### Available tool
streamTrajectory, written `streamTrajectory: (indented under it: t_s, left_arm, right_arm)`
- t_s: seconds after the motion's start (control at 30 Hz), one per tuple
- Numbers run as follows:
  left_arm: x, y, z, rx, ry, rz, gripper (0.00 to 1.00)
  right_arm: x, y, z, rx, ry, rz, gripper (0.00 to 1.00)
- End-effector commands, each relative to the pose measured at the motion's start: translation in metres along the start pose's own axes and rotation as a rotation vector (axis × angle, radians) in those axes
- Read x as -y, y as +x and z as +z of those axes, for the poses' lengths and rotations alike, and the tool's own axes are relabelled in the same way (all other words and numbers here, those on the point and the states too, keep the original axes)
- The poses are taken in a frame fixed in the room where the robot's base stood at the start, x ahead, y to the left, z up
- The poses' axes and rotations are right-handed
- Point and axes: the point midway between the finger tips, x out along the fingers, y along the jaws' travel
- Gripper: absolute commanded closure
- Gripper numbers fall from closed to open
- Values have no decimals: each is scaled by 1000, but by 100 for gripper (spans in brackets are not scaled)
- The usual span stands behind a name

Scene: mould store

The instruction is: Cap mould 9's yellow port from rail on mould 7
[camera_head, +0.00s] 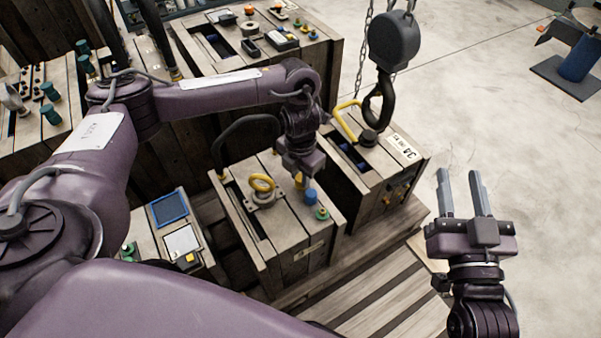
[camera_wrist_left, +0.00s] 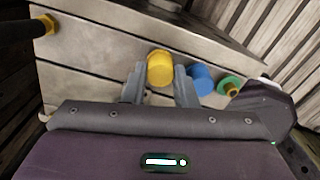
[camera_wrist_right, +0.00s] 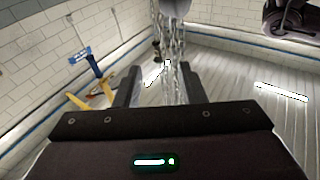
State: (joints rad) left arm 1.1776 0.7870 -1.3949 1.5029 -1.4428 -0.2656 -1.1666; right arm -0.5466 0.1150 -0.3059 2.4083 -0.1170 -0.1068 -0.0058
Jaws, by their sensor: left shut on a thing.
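My left gripper (camera_head: 299,178) is low over the wooden mould (camera_head: 285,235) in the middle. In the left wrist view its fingers (camera_wrist_left: 160,88) are shut on a yellow cap (camera_wrist_left: 160,69), seen close against the mould's top; I cannot tell whether it is seated or lifted. A blue cap (camera_wrist_left: 202,78) and a green port with a yellow centre (camera_wrist_left: 230,87) are just right of it; in the head view they are the blue cap (camera_head: 309,196) and green port (camera_head: 322,213). My right gripper (camera_head: 463,195) is open and empty over the floor. I cannot read which moulds are 7 and 9.
A black hook (camera_head: 377,105) hangs on chains over a second mould (camera_head: 385,185) with a yellow handle (camera_head: 345,122). Another mould (camera_head: 280,65) stands behind.

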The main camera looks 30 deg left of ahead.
Motion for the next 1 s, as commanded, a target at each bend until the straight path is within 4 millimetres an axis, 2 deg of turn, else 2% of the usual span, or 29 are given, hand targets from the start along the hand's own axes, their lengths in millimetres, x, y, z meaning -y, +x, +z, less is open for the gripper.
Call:
streamTrajectory:
  t_s: [0.4, 0.43, 0.6, 0.87, 1.0]
  left_arm:
    - [0, 3, 0, 0, 0, 0, 96]
    - [0, 3, 0, 0, 0, 0, 71]
    - [0, 3, 0, 0, 0, 0, 49]
    - [0, 3, 0, 0, 0, 0, 49]
    - [0, 3, 0, 0, 0, -1, 49]
  right_arm:
    - [0, 0, 1, 0, 0, 0, 64]
    - [0, 0, 1, 0, 0, 0, 64]
    - [0, 0, 1, 0, 0, 0, 64]
    - [0, 0, 0, -6, 0, 0, 64]
    - [0, 1, -13, -59, -3, 0, 64]
